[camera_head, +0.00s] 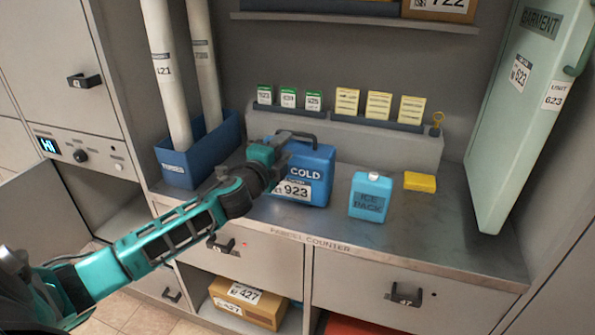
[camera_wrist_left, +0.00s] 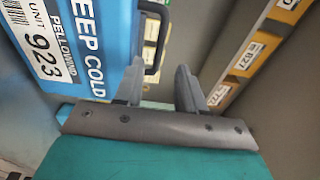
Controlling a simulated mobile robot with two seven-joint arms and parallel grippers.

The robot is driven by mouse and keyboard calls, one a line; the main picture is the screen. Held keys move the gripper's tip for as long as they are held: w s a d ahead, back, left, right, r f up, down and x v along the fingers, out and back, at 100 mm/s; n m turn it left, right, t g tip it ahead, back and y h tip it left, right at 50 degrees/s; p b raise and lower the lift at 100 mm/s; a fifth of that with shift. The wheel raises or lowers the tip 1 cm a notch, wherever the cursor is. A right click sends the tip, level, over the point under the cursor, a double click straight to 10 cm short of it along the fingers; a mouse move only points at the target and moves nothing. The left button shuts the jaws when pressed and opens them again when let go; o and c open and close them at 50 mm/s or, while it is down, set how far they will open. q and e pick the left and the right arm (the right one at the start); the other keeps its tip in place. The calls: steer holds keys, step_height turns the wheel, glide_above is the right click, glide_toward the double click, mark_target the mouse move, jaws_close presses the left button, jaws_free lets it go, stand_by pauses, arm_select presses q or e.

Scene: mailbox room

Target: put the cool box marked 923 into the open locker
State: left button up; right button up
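The blue cool box (camera_head: 318,165) marked 923 stands upright on the parcel counter, with a black handle (camera_head: 297,137) on top. In the left wrist view, the box's labelled side (camera_wrist_left: 75,40) fills the upper left, and its handle (camera_wrist_left: 163,40) shows beside it. My left gripper (camera_head: 279,143) is at the box's upper left, near the handle. Its two fingers (camera_wrist_left: 160,75) are apart, and the handle appears between or just beyond their tips; I cannot tell which. An open locker (camera_head: 112,212) is at the lower left, its door (camera_head: 30,205) swung out. My right gripper is out of view.
A blue ice pack (camera_head: 370,196) and a yellow block (camera_head: 420,181) stand right of the box. A blue bin (camera_head: 185,165) with tall tubes is to the left. A ledge with cards (camera_head: 378,104) lies behind, and a green garment case (camera_head: 525,120) leans at right.

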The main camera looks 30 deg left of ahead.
mark_target(295, 134)
arm_select(q)
steer(key=shift+w+a+f, duration=0.1)
steer(key=shift+w+a, duration=0.15)
steer(key=shift+w, duration=1.1)
steer(key=shift+w+a+r, duration=0.1)
steer(key=shift+w+a, duration=0.15)
steer(key=shift+w, duration=1.05)
steer(key=shift+w+a+f, duration=0.1)
steer(key=shift+w+a, duration=0.15)
steer(key=shift+w, duration=1.1)
steer(key=shift+c, duration=0.3)
jaws_close()
